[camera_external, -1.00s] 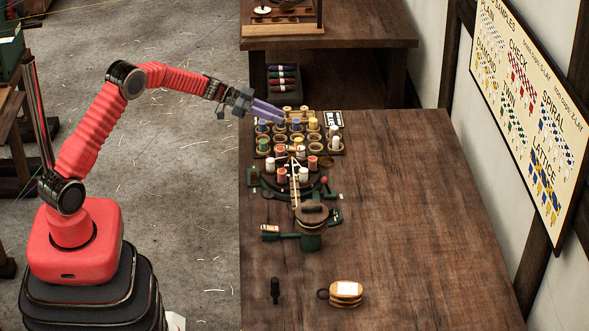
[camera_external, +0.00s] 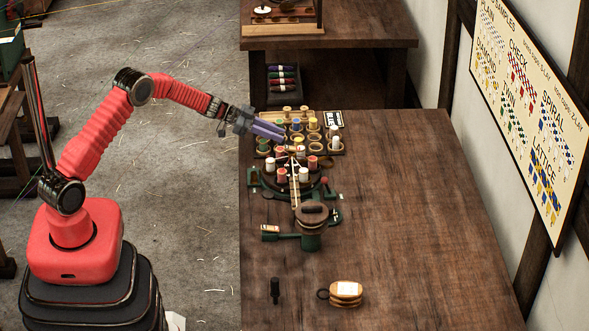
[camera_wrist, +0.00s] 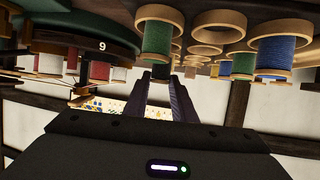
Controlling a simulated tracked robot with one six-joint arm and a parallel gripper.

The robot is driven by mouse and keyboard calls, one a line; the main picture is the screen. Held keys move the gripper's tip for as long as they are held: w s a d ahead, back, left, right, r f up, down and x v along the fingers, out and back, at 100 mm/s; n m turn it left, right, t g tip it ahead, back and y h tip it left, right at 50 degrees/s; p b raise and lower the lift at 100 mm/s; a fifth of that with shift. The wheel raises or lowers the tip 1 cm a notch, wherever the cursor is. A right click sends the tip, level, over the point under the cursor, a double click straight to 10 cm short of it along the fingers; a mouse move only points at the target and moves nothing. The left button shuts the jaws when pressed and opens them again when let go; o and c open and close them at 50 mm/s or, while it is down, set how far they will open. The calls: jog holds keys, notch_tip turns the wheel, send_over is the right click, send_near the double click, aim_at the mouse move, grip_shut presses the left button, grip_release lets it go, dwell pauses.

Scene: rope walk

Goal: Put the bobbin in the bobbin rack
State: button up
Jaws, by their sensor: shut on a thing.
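My gripper (camera_external: 283,137) reaches from the left over the bobbin rack (camera_external: 340,150), with its long purple-grey fingers pointing down and right. In the wrist view my gripper (camera_wrist: 162,76) is shut, with a small dark thing between its fingertips, which I take as the bobbin (camera_wrist: 160,69). Its thread colour is hard to tell. The rack has round wooden cups, some filled and some empty. A green bobbin (camera_wrist: 157,38) stands in a cup close beyond the fingertips, and a blue one (camera_wrist: 275,52) is to its right. The fingers partly cover the rack in the outside view.
A green round machine (camera_external: 311,238) with bobbins and an upright part stands just in front of the rack. A wooden drum-shaped thing (camera_external: 346,294) and a small black tool (camera_external: 275,290) lie nearer. The table's right side (camera_external: 420,210) is clear.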

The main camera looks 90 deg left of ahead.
jog(key=shift+f, duration=1.05)
jog(key=o, duration=1)
jog(key=shift+f, duration=0.1)
jog(key=v, duration=1.2)
jog(key=shift+w, duration=0.1)
